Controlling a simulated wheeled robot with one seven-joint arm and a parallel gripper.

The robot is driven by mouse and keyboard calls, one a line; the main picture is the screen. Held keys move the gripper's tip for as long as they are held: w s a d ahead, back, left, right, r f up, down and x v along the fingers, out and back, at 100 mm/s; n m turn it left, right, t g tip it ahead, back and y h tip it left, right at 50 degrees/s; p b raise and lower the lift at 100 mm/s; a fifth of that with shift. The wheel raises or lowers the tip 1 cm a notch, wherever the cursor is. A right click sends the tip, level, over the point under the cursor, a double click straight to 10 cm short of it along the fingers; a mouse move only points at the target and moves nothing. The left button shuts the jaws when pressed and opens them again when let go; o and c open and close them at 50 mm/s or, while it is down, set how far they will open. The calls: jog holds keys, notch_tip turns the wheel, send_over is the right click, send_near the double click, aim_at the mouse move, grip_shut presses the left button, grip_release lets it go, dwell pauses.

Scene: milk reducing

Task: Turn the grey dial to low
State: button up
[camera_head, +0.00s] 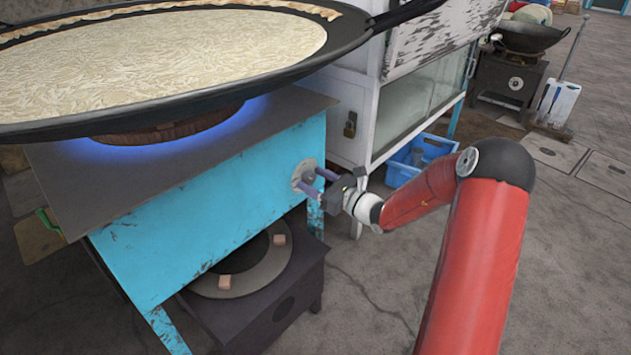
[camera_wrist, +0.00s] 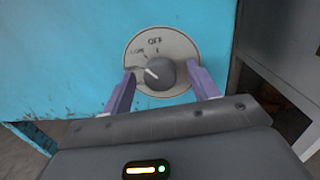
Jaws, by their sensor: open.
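The grey dial (camera_wrist: 161,73) sits on a round, worn plate (camera_wrist: 150,46) on the blue side of the stove. The plate reads "OFF" at the top, with a worn label at upper left that looks like "LOW". The dial's white pointer mark faces left and slightly up. My gripper (camera_wrist: 160,80) is open, with one purple finger on each side of the dial. Whether the fingers touch it, I cannot tell. In the head view my gripper (camera_head: 322,182) reaches the dial (camera_head: 308,177) from the right.
A large black pan (camera_head: 200,95) of pale milk stands over a blue flame on the stove. A white glass-sided cabinet (camera_head: 415,105) stands close behind my gripper. A blue crate (camera_head: 408,165) is on the floor beside it. A dark round burner (camera_head: 255,270) stands under the stove.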

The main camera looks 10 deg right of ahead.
jog(key=v, duration=0.8)
jog(key=shift+w, duration=0.1)
jog(key=s+a+r+n+g+h, duration=0.1)
jog(key=s+a+r+n+g, duration=0.1)
jog(key=s+a+n+g, duration=0.5)
jog(key=s+a+r+n+g, duration=0.3)
jog(key=s+a+n+g, duration=0.1)
jog(key=s+a+n, duration=0.35)
jog(key=s+d+r+n+t+h, duration=0.1)
jog(key=s+d+r+n+h, duration=0.2)
jog(key=s, duration=0.5)
jog(key=s+d+r+n+t+h, duration=0.1)
jog(key=s+d+r+n+h, duration=0.2)
jog(key=s+d+n+h, duration=0.2)
jog(key=s+n+h, duration=0.2)
jog(key=s+n, duration=0.2)
jog(key=shift+d+h, duration=0.15)
jog(key=shift+h, duration=0.15)
jog(key=shift+s+d+r+n, duration=0.15)
jog(key=shift+d+r+n, duration=0.05)
jog(key=shift+d+n, duration=0.2)
